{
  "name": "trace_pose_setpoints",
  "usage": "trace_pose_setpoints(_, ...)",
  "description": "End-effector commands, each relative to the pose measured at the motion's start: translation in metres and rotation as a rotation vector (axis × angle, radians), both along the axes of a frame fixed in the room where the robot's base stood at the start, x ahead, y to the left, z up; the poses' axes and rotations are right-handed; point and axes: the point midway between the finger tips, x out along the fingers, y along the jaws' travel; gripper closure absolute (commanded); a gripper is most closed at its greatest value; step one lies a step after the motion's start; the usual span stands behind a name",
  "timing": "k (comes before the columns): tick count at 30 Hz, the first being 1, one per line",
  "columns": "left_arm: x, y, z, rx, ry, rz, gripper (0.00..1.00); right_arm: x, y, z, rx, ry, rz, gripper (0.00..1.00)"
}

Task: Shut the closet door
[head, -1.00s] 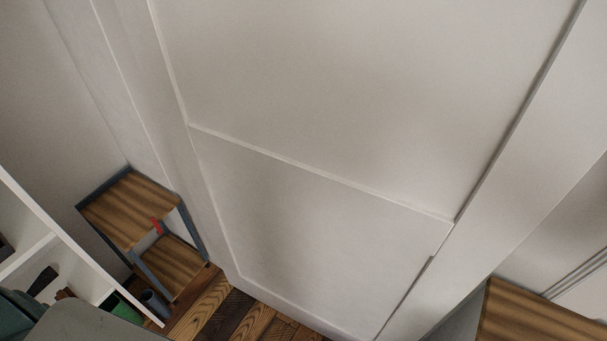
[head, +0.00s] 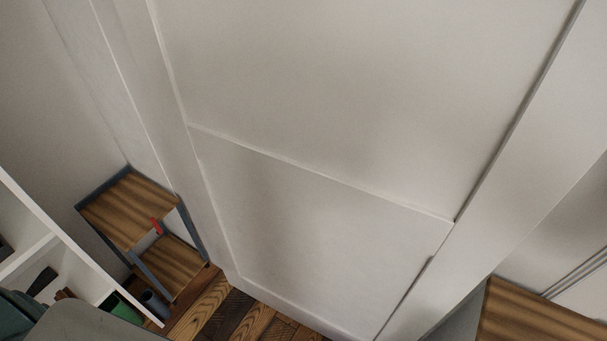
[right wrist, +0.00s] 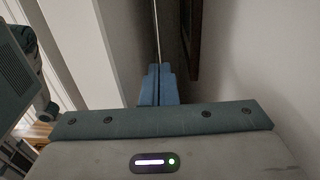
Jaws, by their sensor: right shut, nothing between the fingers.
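A large white panelled door (head: 330,90) fills the middle of the head view. A raised strip crosses it, and a dark line runs down its right edge beside a white upright (head: 530,150). I cannot tell whether a narrow gap is left along that edge. My right gripper (right wrist: 158,72) shows in the right wrist view with its blue fingers together and nothing between them. It points along a narrow space between pale surfaces, toward a thin upright metal-like line (right wrist: 157,30). I cannot tell whether it touches anything. My left gripper is in neither view.
A small wooden-topped stand (head: 130,207) with a blue-grey frame and a red item stands at the left. A white shelf unit (head: 80,255) is at the lower left. Another wooden top (head: 535,318) is at the lower right. Plank floor (head: 215,315) shows below the door.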

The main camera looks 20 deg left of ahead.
Motion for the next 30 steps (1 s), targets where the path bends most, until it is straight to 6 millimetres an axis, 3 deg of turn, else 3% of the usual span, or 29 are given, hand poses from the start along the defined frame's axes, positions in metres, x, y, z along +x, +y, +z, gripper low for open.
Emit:
trace_pose_setpoints(24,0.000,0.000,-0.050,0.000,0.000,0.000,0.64,-0.063,0.012,-0.003,-0.003,-0.001,0.000,1.00)
trace_pose_setpoints(30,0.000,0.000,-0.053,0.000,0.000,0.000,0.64,-0.071,0.014,-0.001,-0.001,0.000,0.001,1.00)
